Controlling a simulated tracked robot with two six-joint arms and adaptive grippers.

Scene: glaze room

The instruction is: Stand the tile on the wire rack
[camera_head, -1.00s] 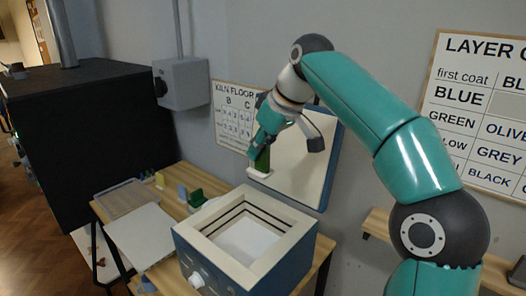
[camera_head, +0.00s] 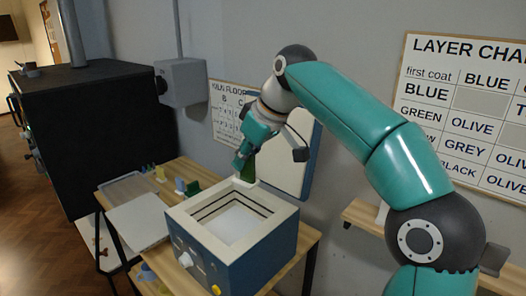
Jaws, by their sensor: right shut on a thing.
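My right gripper (camera_head: 243,162) hangs above the back rim of the blue open-topped kiln box. It is shut on a small green tile (camera_head: 248,171), which has a pale lower edge. The fingers cover part of the tile, and I cannot tell whether it touches anything below. A grey, rack-like flat thing (camera_head: 122,189), probably the wire rack, lies on the wooden table to the left, well apart from the gripper. My left gripper is not in view.
The blue kiln box (camera_head: 240,262) stands open on the wooden table (camera_head: 185,165). Small yellow (camera_head: 160,173), blue (camera_head: 180,186) and green (camera_head: 193,188) pieces stand behind it. A white board (camera_head: 138,224) lies left. A large black kiln (camera_head: 95,125) stands farther left.

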